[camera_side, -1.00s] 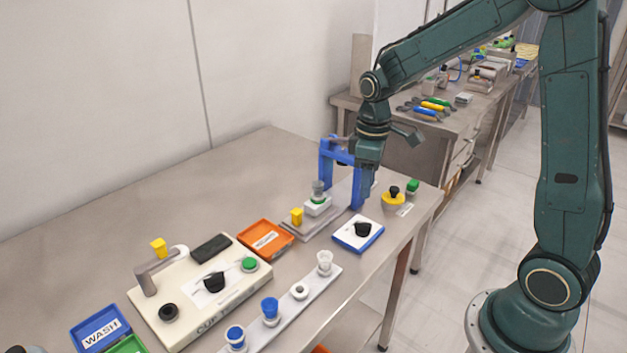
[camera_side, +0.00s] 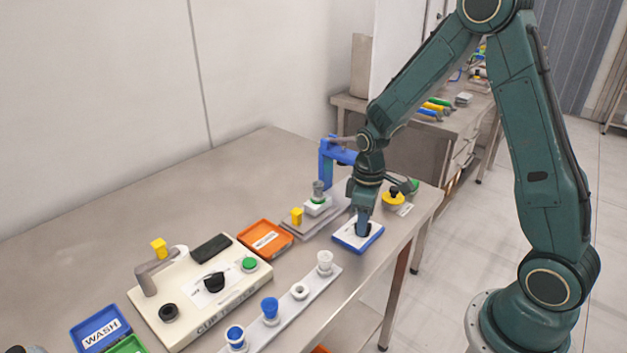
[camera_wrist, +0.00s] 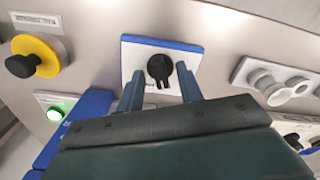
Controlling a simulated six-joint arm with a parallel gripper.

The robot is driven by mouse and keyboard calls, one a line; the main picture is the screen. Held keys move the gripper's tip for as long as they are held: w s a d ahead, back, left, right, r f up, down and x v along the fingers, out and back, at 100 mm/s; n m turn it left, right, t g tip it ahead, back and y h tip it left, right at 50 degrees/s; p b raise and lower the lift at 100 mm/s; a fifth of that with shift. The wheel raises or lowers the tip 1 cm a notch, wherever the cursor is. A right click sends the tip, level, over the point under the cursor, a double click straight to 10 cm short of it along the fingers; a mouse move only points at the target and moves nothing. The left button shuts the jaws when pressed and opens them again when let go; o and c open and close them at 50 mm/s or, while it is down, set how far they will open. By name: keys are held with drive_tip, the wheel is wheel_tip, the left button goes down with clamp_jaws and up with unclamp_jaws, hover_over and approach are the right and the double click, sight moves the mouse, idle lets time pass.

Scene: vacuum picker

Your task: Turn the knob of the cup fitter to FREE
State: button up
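A small white box with a blue edge (camera_side: 345,238) stands on the table near its front edge. In the wrist view, its white face (camera_wrist: 137,52) carries a black knob (camera_wrist: 160,67) with a two-pronged pointer towards the gripper; its markings are unreadable. My gripper (camera_side: 363,226) is low over this box and hides most of the knob in the side view. Its blue fingers (camera_wrist: 160,85) are apart, one on each side of the knob; contact is not visible. A cream box (camera_side: 190,318) with lettering starting "CUP" also has a black knob (camera_side: 214,282), away from my gripper.
A blue frame (camera_side: 326,165) stands behind my gripper. A yellow-based black button (camera_side: 393,198) is to its right. A strip with cups (camera_side: 285,309) and an orange tray (camera_side: 274,250) lie to the left. The table's back left is clear.

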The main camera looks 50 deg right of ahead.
clamp_jaws()
drive_tip(key=shift+m, duration=0.5)
drive_tip(key=m, duration=0.8)
idle(0.3)
idle(0.4)
unclamp_jaws()
